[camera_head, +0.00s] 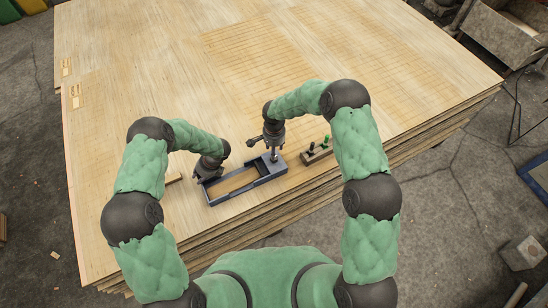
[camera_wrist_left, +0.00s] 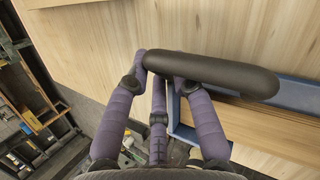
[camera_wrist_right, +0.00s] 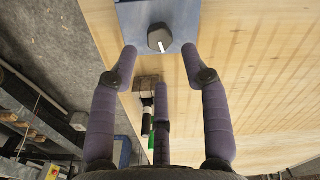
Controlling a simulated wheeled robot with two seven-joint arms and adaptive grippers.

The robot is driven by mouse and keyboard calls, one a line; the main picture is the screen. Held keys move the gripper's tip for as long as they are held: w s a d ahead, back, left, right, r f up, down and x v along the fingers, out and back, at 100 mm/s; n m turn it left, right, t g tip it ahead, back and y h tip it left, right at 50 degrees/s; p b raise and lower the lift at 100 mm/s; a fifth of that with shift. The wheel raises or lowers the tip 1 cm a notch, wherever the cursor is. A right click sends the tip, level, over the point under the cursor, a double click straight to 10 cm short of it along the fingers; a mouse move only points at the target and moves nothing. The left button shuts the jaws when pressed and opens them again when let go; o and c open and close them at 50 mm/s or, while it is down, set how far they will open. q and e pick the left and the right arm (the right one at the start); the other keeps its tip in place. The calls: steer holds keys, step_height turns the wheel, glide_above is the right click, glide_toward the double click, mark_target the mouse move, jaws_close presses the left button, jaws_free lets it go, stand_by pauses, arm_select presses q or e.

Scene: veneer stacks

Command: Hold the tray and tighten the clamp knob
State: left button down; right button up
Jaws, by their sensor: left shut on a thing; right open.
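The blue-grey tray (camera_head: 243,194) lies on the veneer stack near its front edge; its blue rim also shows in the left wrist view (camera_wrist_left: 298,94). My left gripper (camera_head: 203,178) is at the tray's left end, shut on its black bar handle (camera_wrist_left: 215,75). The clamp knob (camera_wrist_right: 160,38) is black with a white mark and sits on a blue plate at the tray's right end. My right gripper (camera_wrist_right: 160,53) is open, its fingers on either side of the knob and apart from it. In the head view my right gripper (camera_head: 272,154) hides the knob.
A wooden block (camera_head: 317,154) with green and dark pegs stands just right of the tray. The veneer stack (camera_head: 250,60) is clear behind. Its front edge runs close to the tray. A small wood strip (camera_head: 174,178) lies left of it.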

steer(key=shift+f, duration=3.25)
steer(key=c, duration=0.8)
